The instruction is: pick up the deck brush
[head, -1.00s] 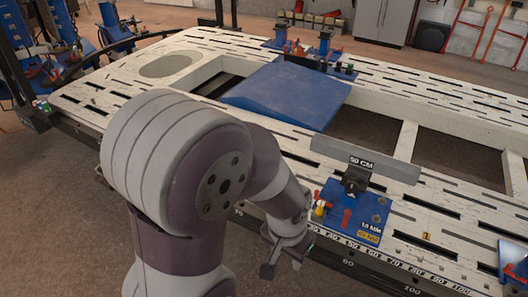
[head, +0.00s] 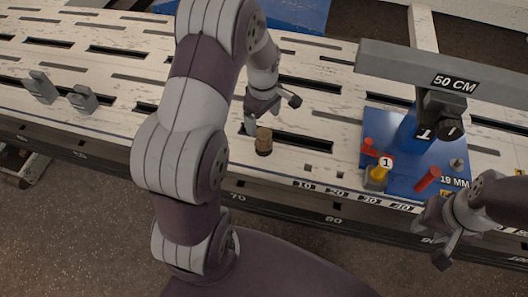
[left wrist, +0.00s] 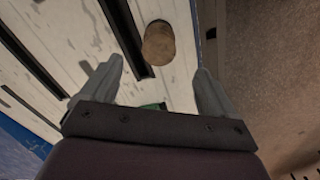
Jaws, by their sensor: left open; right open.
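A short upright cylinder (head: 264,141) with a brown round top and darker lower part stands on the slotted bench; it may be the deck brush, but I see no bristles. Its brown top (left wrist: 158,43) also shows in the left wrist view, beyond and between the fingertips. My left gripper (head: 271,112) is open and empty, close to the cylinder and apparently above it. Its fingers (left wrist: 158,68) are spread on both sides in the left wrist view, not closed on it. My right gripper (head: 432,238) is open and empty at the bench's front edge, right.
A blue fixture plate (head: 405,178) with red and yellow pins stands right of the cylinder. A long grey bar (head: 440,75) is raised above it. Two grey brackets (head: 62,92) stand at the left. The white slotted bench top (head: 130,75) is mostly clear between.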

